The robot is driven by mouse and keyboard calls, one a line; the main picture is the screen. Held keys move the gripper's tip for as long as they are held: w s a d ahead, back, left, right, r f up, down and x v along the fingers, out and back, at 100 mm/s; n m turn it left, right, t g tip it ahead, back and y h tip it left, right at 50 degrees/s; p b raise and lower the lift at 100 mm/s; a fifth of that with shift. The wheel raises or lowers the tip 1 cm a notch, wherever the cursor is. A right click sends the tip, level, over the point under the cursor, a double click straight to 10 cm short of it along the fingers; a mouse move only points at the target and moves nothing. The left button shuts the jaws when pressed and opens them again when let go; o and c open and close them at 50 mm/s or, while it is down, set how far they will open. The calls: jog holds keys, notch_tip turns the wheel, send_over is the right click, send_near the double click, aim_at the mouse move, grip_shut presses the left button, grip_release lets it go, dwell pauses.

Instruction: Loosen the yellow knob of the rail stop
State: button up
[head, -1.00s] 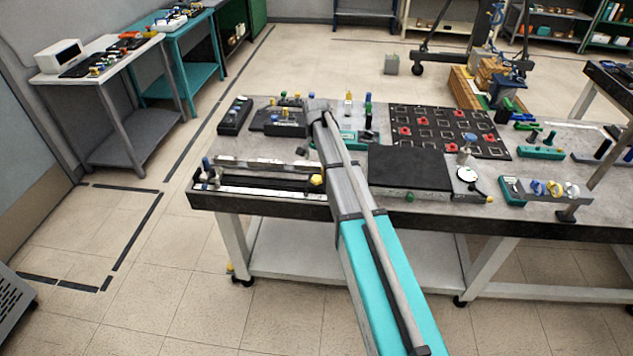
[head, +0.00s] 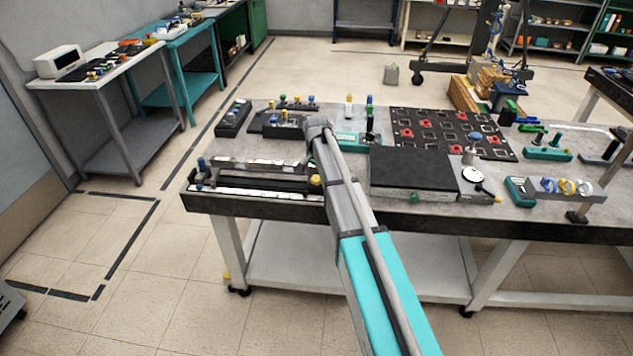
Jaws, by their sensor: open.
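The yellow knob (head: 316,180) sits at the right end of a long, dark and silver rail fixture (head: 250,190) on the front left of the near workbench. I take it to be the rail stop's knob. It is small, and its right side lies close against the outline of my arm. My grey and teal arm reaches up from the bottom of the picture past the knob, its top joint over the bench behind the rail. My gripper cannot be made out; the arm's end seems hidden behind its own links. I cannot tell whether anything touches the knob.
A blue knob (head: 201,164) stands at the rail's left end. Dark blocks with knobs (head: 283,125) stand behind the rail. A black plate (head: 411,172) lies right of my arm, with a black board with red pieces (head: 450,133) behind it.

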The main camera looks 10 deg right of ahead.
jog(key=shift+f, duration=0.45)
jog(key=c, duration=1.1)
jog(key=shift+c, duration=0.2)
jog(key=shift+n, duration=3.1)
